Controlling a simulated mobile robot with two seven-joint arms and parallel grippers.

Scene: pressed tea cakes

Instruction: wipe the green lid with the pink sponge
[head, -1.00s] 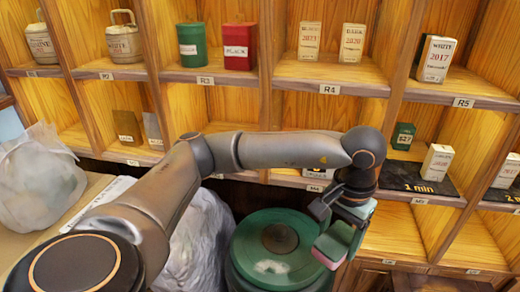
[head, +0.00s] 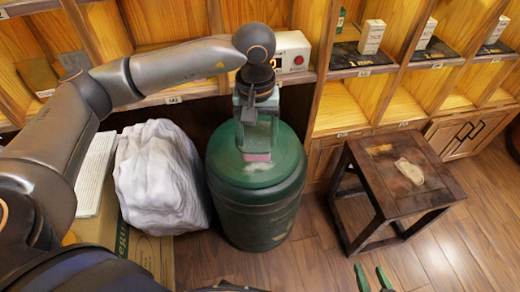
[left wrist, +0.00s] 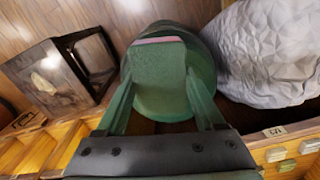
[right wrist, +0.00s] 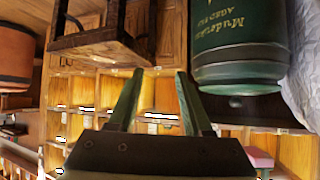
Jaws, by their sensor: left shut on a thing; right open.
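The green lid (head: 225,150) tops a large green drum (head: 250,215) in the middle of the head view. A pale smudge shows on its front part. My left gripper (head: 258,120) is shut on the pink sponge (head: 257,157), a block with a green body and a pink underside. The sponge is upright, pink face down, over the lid; I cannot tell whether it touches. In the left wrist view the sponge (left wrist: 160,68) sits between the two fingers. My right gripper (head: 373,280) is open and empty at the bottom, low beside the drum; its fingers show in the right wrist view (right wrist: 156,85).
A white wrapped bundle (head: 158,180) stands close left of the drum. A dark wooden stool (head: 400,180) stands to the right. Wooden shelves (head: 390,60) run behind. Floor (head: 320,245) is free between drum and stool.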

